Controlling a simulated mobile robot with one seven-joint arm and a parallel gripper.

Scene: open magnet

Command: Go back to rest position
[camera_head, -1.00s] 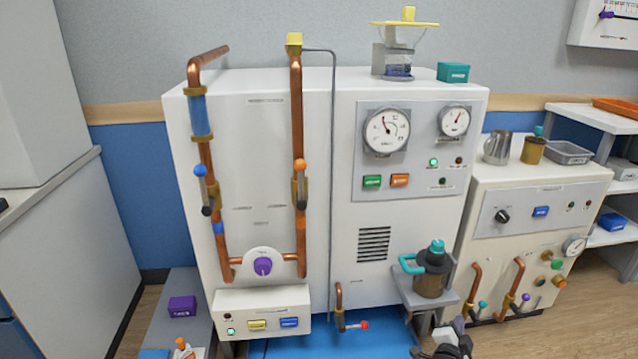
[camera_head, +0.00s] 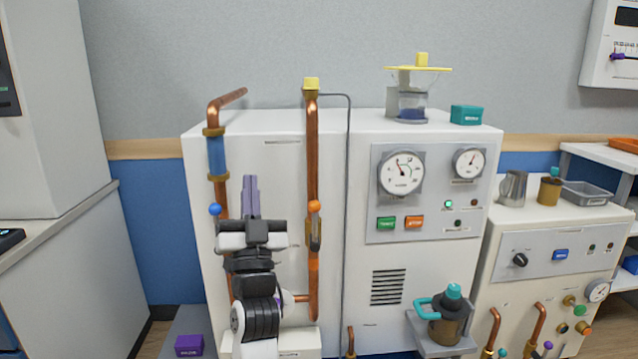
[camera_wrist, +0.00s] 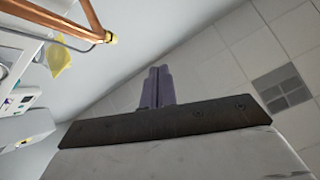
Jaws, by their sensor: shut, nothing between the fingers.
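My gripper (camera_head: 251,196) stands upright in front of the left part of the white machine (camera_head: 285,150), between its two copper pipes. Its purple fingers point up and are closed together with nothing between them. They also show closed in the wrist view (camera_wrist: 157,86), against the ceiling. My arm hides part of the left copper pipe (camera_head: 219,180) and most of the purple knob and the panel at the bottom of the machine. The right copper pipe (camera_head: 312,150) is in plain view.
A teal-handled pot (camera_head: 445,318) sits on a small shelf at the machine's lower right. A second cabinet (camera_head: 535,225) stands to the right. A grey counter (camera_head: 75,220) is at the left. A purple box (camera_head: 189,345) lies low at the left.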

